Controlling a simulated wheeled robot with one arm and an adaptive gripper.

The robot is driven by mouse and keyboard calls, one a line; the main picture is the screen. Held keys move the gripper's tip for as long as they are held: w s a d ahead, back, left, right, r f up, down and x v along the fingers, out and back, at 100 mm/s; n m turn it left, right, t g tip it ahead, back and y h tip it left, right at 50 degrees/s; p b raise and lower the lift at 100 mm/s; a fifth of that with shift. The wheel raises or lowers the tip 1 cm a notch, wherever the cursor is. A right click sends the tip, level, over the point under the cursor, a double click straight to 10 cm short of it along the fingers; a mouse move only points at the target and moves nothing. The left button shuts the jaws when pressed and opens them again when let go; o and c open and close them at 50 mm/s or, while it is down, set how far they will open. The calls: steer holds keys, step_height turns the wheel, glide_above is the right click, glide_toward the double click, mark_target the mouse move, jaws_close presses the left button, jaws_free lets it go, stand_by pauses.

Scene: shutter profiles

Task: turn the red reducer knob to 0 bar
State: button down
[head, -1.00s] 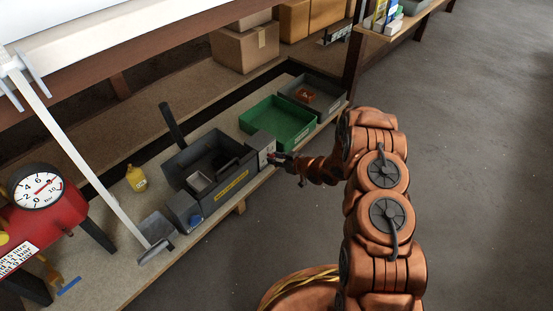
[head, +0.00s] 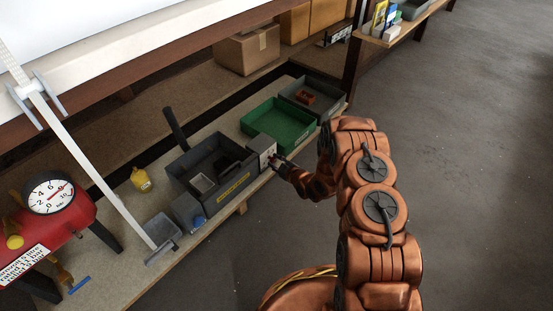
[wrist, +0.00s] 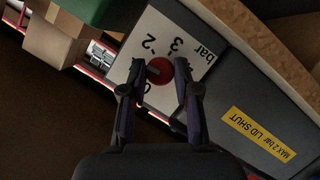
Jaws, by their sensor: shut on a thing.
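The red reducer knob (wrist: 161,71) sits on a white dial plate (wrist: 140,45) in the wrist view. My gripper (wrist: 159,72) is shut on the knob, one finger on each side. In the head view my gripper (head: 277,162) is at the front of the small grey reducer box (head: 261,146); the knob is too small to make out there.
A dark grey bin (head: 211,166) with a yellow label stands left of the reducer box, a green tray (head: 279,122) behind it to the right. A red tank with a gauge (head: 50,193) stands at far left. The floor (head: 460,170) is clear at right.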

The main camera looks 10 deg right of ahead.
steer(key=n+t, duration=0.1)
steer(key=n, duration=0.1)
steer(key=n+t+h+p, duration=0.1)
steer(key=n, duration=0.1)
steer(key=shift+s+f, duration=0.1)
steer(key=shift+f, duration=0.1)
steer(key=shift+n+t, duration=0.6)
steer(key=shift+n, duration=0.6)
steer(key=n+t, duration=0.1)
steer(key=n, duration=0.3)
steer(key=shift+f+t+p, duration=0.1)
steer(key=shift+t+p, duration=0.2)
steer(key=shift+f+n+t+y+p, duration=0.1)
steer(key=shift+n+t+y+p, duration=0.5)
steer(key=shift+n, duration=1.4)
steer(key=c, duration=0.9)
jaws_free()
steer(key=shift+o, duration=0.2)
step_height(320, 180, up, 10)
